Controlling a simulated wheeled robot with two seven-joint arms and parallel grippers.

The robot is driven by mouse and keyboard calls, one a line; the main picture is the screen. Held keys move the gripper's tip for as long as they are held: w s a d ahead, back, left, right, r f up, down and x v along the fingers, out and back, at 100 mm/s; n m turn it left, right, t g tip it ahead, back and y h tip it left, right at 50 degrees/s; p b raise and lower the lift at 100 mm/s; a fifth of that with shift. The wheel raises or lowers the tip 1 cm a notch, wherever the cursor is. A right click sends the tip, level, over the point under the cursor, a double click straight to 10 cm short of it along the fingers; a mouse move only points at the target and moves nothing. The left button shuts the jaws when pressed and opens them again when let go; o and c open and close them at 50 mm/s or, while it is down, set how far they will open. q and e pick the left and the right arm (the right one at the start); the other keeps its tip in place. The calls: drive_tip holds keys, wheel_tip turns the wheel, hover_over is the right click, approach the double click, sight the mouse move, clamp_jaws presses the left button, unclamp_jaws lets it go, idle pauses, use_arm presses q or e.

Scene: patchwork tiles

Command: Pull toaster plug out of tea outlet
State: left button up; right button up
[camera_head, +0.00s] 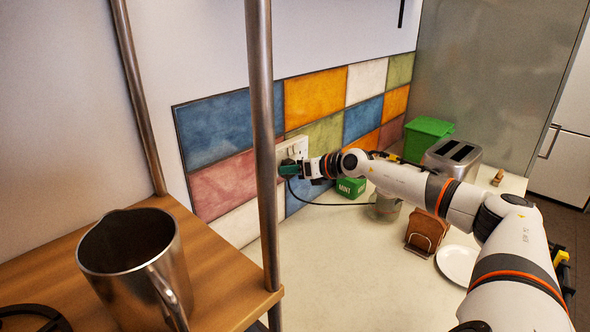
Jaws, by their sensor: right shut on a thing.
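My right gripper (297,170) reaches from the right to the tiled wall and is shut on a dark green plug (288,169). The plug is at the lower part of the white wall outlet (293,149). I cannot tell whether its pins are inside. A black cable (318,204) hangs from the plug and runs right along the counter, then passes behind my arm. The metal toaster (451,156) with two dark slots stands at the back right. My left gripper is not in view.
A green box labelled MINT (350,187) stands below my wrist. A green bin (427,137), a glass jar (386,208), a brown holder (426,230) and a white plate (458,264) are on the counter. A metal post (263,130) and a shelf with a pitcher (133,262) stand left.

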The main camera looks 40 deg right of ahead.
drive_tip(key=shift+s+d+b, duration=0.1)
drive_tip(key=shift+s+b, duration=0.8)
drive_tip(key=shift+s, duration=0.1)
idle(0.5)
drive_tip(key=shift+r, duration=0.1)
drive_tip(key=o, duration=0.6)
drive_tip(key=shift+c, duration=0.2)
drive_tip(key=c, duration=0.6)
drive_tip(key=shift+o, duration=0.2)
drive_tip(key=s+b, duration=0.2)
drive_tip(key=b, duration=0.3)
drive_tip(key=shift+s+d, duration=0.1)
drive_tip(key=shift+s, duration=0.25)
